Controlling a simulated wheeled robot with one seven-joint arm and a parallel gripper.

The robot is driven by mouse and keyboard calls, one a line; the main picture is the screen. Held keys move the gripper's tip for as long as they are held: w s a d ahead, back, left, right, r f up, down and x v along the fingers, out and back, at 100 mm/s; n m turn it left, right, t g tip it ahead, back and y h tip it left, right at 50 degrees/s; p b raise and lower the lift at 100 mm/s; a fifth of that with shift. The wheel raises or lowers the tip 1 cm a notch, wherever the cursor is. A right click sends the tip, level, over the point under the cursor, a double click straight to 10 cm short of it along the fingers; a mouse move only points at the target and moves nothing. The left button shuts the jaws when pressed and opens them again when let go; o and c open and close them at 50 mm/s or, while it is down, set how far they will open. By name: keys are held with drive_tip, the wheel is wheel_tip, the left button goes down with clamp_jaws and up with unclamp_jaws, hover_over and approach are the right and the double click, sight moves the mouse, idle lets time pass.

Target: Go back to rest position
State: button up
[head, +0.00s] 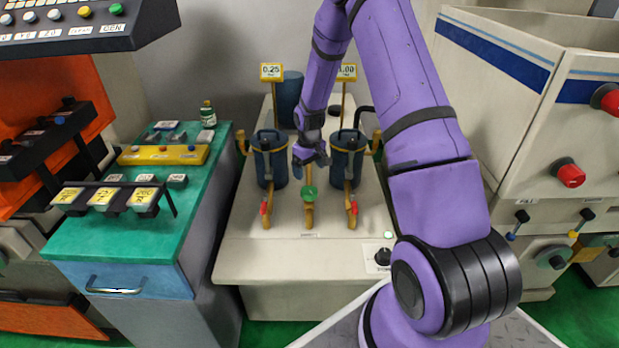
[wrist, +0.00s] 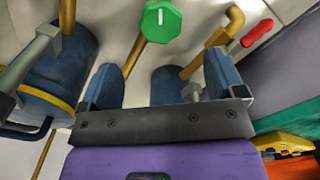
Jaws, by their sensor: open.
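My gripper (head: 311,160) hangs over the beige machine bench between two dark blue canisters, with my purple arm reaching down from above. In the wrist view my gripper (wrist: 165,85) has its two blue fingers spread wide with nothing between them. A green knob (head: 309,193) on a brass pipe sits just below the gripper in the head view. The green knob also shows in the wrist view (wrist: 162,21), beyond the fingers and apart from them, with a white mark on its face.
The left canister (head: 270,160) and right canister (head: 347,160) stand close on both sides, with brass pipes and red-tipped levers. Signs on posts (head: 271,72) rise behind. A green-topped cabinet (head: 120,236) stands left; a white cabinet (head: 520,110) with red knobs stands right.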

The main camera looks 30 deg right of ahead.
drive_tip(key=shift+r, duration=0.35)
idle(0.3)
